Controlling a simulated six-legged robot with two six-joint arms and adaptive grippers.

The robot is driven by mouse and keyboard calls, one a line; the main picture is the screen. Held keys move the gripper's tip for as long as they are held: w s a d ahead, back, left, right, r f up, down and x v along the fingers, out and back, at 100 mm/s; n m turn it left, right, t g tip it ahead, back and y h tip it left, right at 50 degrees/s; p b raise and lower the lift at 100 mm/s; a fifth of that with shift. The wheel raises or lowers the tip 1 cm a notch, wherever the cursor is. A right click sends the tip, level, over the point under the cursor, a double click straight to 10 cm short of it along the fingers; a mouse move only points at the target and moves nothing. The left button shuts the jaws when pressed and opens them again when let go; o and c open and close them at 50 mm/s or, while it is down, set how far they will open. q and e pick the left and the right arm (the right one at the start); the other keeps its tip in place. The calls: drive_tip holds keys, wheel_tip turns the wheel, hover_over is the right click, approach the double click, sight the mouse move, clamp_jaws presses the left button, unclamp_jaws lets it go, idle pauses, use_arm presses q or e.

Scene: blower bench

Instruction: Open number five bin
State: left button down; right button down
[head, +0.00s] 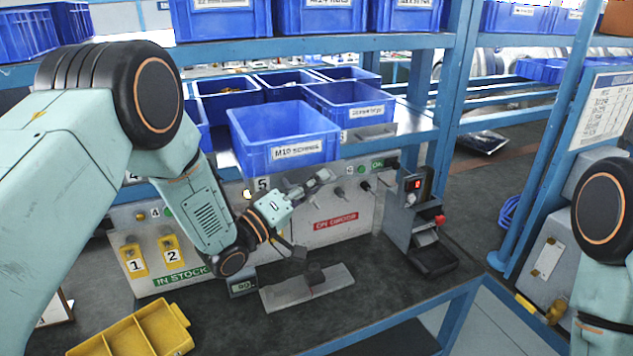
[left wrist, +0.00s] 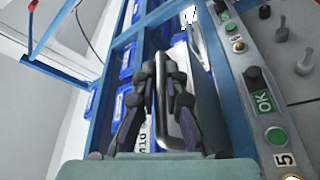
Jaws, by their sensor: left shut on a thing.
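A blue bin labelled M10 screws (head: 285,135) sits on the shelf, its front jutting over the panel. My left gripper (head: 326,176) is just below the bin's front. In the left wrist view my left gripper (left wrist: 165,75) is shut on a grey, rounded, handle-like part (left wrist: 187,115). I cannot tell how this part joins the bin. The M10 label (left wrist: 143,135) shows partly behind the fingers. My right gripper is out of view.
Other blue bins (head: 350,105) stand behind and beside it. A yellow tray (head: 135,335), a grey bracket (head: 308,290) and a dark device (head: 420,225) are on the bench. A blue post (head: 447,110) stands right.

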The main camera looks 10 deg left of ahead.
use_arm(q)
drive_tip(key=shift+a+f, duration=0.1)
drive_tip(key=shift+s, duration=0.15)
drive_tip(key=c, duration=1.7)
unclamp_jaws()
drive_tip(key=shift+a, duration=0.15)
